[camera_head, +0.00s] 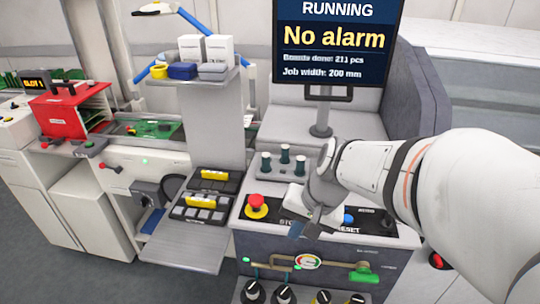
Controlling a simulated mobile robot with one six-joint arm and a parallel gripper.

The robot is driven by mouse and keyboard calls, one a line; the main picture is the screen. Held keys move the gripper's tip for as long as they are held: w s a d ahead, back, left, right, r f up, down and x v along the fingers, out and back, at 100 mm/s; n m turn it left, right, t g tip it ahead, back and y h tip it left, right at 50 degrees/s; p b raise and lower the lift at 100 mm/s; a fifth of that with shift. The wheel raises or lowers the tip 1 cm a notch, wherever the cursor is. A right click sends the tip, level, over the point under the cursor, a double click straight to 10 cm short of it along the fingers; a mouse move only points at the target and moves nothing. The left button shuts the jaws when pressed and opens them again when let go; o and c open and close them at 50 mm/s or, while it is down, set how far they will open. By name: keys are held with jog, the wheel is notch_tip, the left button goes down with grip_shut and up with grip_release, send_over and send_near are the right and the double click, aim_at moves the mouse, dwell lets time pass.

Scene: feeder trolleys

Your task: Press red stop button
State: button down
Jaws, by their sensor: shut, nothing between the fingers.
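A red mushroom-shaped button (257,200) on a yellow base stands at the left of the black control panel (338,231). A partly covered label beginning "STO" is right of it. My gripper (298,229) is over the panel beside that label, fingers pointing down and to the left. It is shut and empty, to the right of the red mushroom button and apart from it. The gripper hides the panel between this button and the blue button (348,218), which is above the label "RESET". Whether the fingertips touch the panel cannot be told.
A screen (334,45) on a post reads "RUNNING" and "No alarm". A green-handled valve (364,274) and black knobs (284,294) are on the cabinet front. Feeders (200,208) lie on a grey shelf at left.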

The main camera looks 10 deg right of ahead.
jog(key=w+d+m+t+y+p, duration=0.3)
jog(key=w+m, duration=0.8)
jog(key=w, duration=0.4)
jog(key=shift+w+d+r+m+y+p, duration=0.3)
jog(key=shift+d+r+y+p, duration=0.1)
jog(key=shift+y+p, duration=0.25)
